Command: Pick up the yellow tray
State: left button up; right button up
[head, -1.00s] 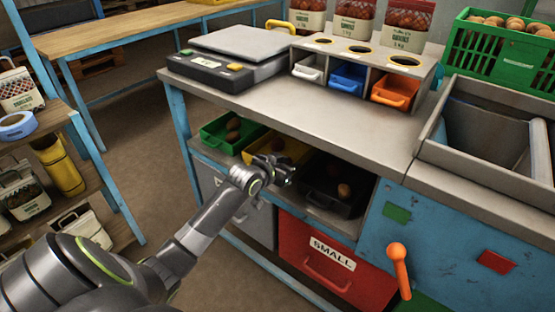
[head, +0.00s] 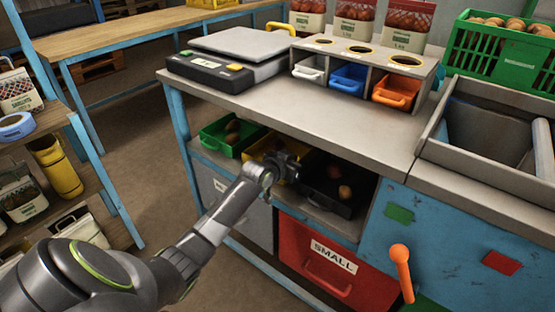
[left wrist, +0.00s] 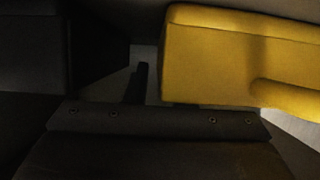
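The yellow tray (head: 256,148) sits on the shelf under the counter, between a green tray and a black tray. My left gripper (head: 290,165) is at its front right and hides part of it. In the left wrist view the yellow tray (left wrist: 235,55) fills the upper right, close to the camera, with a rounded bar on its near side. One dark finger (left wrist: 141,85) shows just left of the tray, apparently apart from it. The other finger is not visible, so the opening cannot be judged. My right gripper is not in view.
The green tray (head: 219,146) and black tray (head: 325,201) hold potatoes beside the yellow one. The counter edge (head: 345,158) overhangs the shelf. Below are a grey drawer and a red bin (head: 320,255) marked SMALL. A side rack stands at the left.

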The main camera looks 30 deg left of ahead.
pick_arm(q)
grip_shut()
jog(key=shift+r, duration=0.15)
